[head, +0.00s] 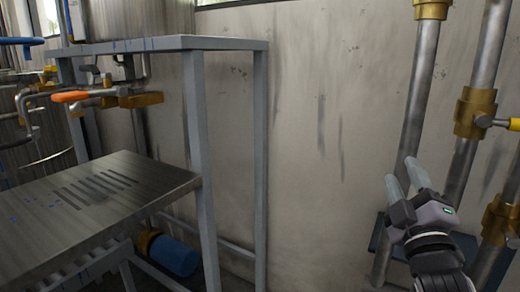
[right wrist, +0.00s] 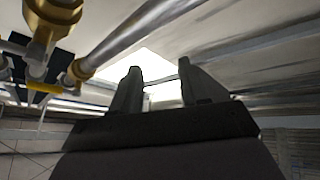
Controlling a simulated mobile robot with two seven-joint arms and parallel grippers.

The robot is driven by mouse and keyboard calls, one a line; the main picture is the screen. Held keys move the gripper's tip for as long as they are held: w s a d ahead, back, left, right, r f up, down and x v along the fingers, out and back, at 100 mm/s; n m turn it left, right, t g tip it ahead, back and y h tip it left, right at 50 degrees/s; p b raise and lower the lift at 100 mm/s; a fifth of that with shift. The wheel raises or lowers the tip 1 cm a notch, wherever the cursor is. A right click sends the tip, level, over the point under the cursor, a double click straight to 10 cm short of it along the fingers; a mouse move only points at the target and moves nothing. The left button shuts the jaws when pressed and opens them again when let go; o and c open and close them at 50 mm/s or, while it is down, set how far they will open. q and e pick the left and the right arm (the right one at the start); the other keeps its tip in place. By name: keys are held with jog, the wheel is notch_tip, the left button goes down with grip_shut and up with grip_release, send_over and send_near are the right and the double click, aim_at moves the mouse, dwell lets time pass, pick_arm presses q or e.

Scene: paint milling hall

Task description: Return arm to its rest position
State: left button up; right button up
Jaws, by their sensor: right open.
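My right gripper (head: 404,180) is at the lower right of the head view, in front of the wall and the vertical pipes. Its two fingers point up and are apart, with nothing between them. In the right wrist view the same gripper (right wrist: 160,85) shows both fingers spread and empty, with a bright opening behind them. My left gripper is not in view.
Steel pipes (head: 420,90) with brass fittings (head: 474,112) and a yellow handle (head: 514,124) stand close to my right gripper. A grey metal frame (head: 195,130) with a slotted steel table (head: 60,215) is at left. Bare wall (head: 330,120) lies between.

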jog(key=s+a+f+m+g+y, duration=0.2)
jog(key=s+a+f+g, duration=0.1)
jog(key=f, duration=0.7)
jog(key=s+a+f+m+g+y, duration=0.2)
jog(key=s+a+f+g, duration=0.15)
jog(key=f, duration=0.65)
jog(key=s+a+f+m+g+y, duration=0.35)
jog(key=s+a+f, duration=0.25)
jog(key=s+f, duration=0.55)
pick_arm(q)
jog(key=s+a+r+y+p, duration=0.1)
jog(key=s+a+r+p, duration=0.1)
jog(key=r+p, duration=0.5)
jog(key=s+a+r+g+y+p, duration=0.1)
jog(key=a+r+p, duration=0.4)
jog(key=p, duration=1.5)
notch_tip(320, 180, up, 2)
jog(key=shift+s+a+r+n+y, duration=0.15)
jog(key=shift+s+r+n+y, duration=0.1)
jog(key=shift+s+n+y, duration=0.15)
pick_arm(e)
jog(key=s+d+r+m+g+h, duration=0.1)
jog(key=s+d+r, duration=0.1)
jog(key=r, duration=0.5)
jog(key=s+d+r+m+g+h, duration=0.1)
jog(key=s+d+r+h, duration=0.1)
jog(key=d+r, duration=0.3)
notch_tip(320, 180, up, 2)
jog(key=shift+s+r, duration=0.2)
jog(key=shift+s, duration=0.4)
